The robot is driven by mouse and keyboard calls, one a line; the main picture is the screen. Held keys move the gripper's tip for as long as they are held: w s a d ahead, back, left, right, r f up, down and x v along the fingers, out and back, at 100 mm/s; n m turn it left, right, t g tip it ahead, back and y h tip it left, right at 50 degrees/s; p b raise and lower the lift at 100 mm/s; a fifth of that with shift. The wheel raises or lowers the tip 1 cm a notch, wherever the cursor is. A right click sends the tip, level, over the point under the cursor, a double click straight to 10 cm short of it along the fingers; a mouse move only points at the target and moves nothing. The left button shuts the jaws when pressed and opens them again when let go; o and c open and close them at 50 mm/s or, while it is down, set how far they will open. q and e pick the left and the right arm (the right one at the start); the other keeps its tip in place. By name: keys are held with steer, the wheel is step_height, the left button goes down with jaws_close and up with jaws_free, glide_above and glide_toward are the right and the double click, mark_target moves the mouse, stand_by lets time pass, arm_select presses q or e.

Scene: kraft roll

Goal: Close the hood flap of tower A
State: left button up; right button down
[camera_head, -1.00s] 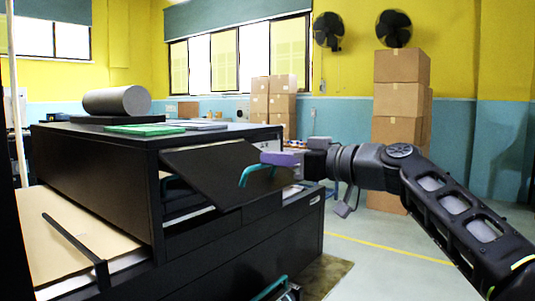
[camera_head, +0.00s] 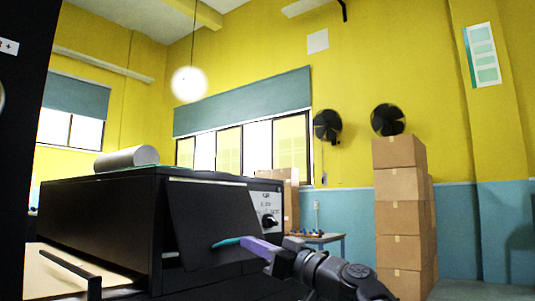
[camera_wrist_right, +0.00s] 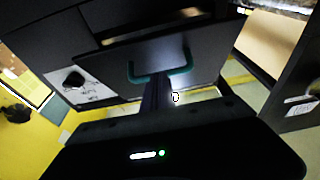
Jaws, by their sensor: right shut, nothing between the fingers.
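Tower A appears to be the black cabinet (camera_head: 95,215) at the left in the head view. Its hood flap (camera_head: 208,215) is a dark panel hanging steeply at the front, with its lower edge standing out from the cabinet. A teal handle (camera_head: 226,242) sits low on the flap. My right gripper (camera_head: 252,245) has purple fingers, shut and empty, at the handle; exact contact is unclear. In the right wrist view the flap (camera_wrist_right: 205,62) shows with the handle (camera_wrist_right: 160,76) at the fingers (camera_wrist_right: 155,92), and a lit gap (camera_wrist_right: 150,32) beside the flap. My left gripper is not in view.
A grey roll (camera_head: 127,159) lies on the cabinet top. A panel with a black dial (camera_head: 269,221) is right of the flap. A brown sheet with a black bar (camera_head: 68,264) is at lower left. Stacked cartons (camera_head: 402,215) stand farther back at right.

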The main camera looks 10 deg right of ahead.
mark_target(235, 261)
steer(key=w+a+f, duration=0.4)
steer(key=shift+w, duration=0.4)
steer(key=shift+w+a+f+p, duration=0.15)
steer(key=shift+w+a+p, duration=0.05)
steer(key=shift+p, duration=0.1)
stand_by(0.4)
